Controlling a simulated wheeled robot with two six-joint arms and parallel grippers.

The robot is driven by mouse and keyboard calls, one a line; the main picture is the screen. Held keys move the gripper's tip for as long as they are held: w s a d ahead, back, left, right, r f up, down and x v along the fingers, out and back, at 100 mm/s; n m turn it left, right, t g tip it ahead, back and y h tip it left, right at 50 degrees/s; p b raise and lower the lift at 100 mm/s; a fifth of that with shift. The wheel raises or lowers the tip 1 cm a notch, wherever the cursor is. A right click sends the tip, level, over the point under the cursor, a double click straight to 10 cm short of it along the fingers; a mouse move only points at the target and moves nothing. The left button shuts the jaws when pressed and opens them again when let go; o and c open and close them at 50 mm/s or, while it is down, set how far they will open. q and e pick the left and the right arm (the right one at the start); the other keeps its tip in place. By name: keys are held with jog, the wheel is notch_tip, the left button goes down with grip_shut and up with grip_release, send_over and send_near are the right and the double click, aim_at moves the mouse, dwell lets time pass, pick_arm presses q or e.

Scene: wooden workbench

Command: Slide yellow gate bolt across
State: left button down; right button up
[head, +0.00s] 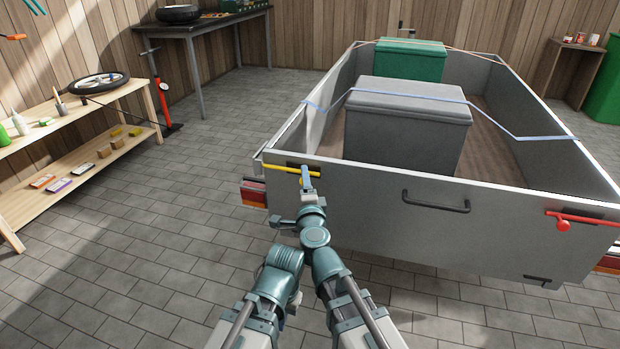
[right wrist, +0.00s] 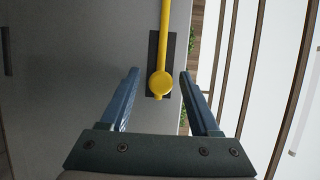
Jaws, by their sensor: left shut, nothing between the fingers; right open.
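The yellow gate bolt (head: 290,170) lies across a dark plate at the left end of the grey trailer's tailgate (head: 375,190). In the right wrist view its yellow rod ends in a round knob (right wrist: 160,84). My right gripper (head: 307,178) is at the bolt's right end in the head view. In the right wrist view that gripper (right wrist: 159,75) is open, with one finger on each side of the knob and gaps showing on both sides. My left gripper (head: 294,303) is low in the head view, away from the bolt, shut and empty, and partly hidden by its arm.
A red bolt (head: 565,219) sits at the tailgate's right end. A black handle (head: 436,205) sticks out of the tailgate's middle. A grey box (head: 408,128) and a green box (head: 411,60) stand in the trailer. A wooden shelf (head: 85,165) stands left, with clear paving between.

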jog(key=shift+w, duration=0.25)
jog(key=shift+c, duration=0.3)
grip_shut()
dwell(1.0)
